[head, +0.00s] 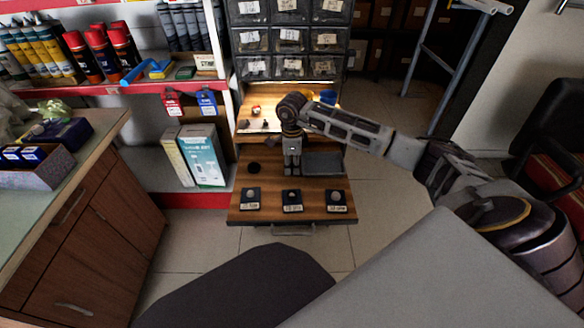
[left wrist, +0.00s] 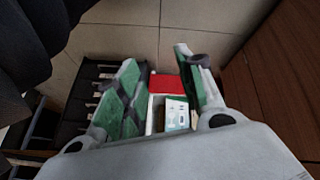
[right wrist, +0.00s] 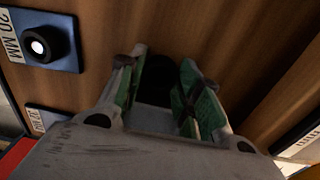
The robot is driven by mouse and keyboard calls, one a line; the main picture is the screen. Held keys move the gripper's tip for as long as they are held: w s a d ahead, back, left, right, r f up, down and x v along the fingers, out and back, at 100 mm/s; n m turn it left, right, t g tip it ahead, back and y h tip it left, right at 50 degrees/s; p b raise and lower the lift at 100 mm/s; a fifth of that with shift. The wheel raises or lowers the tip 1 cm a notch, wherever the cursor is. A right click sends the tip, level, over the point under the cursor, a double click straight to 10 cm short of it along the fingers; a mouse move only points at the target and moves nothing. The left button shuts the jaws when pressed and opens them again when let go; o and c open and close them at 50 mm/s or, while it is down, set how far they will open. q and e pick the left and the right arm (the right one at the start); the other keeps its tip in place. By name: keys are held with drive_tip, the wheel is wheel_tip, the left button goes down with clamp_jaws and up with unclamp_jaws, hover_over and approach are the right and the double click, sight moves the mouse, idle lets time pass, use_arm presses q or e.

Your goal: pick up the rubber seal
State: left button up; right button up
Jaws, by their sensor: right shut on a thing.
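My right gripper (head: 291,172) points down over the wooden pull-out board. In the right wrist view its green-padded fingers (right wrist: 160,72) are closed on a dark, rounded thing, which I take to be the rubber seal (right wrist: 158,82). It is in shadow, so its outline is unclear, and the gripper hides it in the head view. I cannot tell whether it touches the board. A black round piece (head: 254,168) lies on the board left of the gripper. My left gripper (left wrist: 160,62) is open and empty, and is out of the head view.
Several labelled mounts with round pieces (head: 292,200) line the board's front edge (head: 270,217). A grey tray (head: 323,163) lies right of the gripper. Small drawers (head: 290,40) stand behind. Shelving with boxes (head: 203,155) and a wooden cabinet (head: 90,215) are at left.

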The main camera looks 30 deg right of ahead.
drive_tip(key=shift+r, duration=0.2)
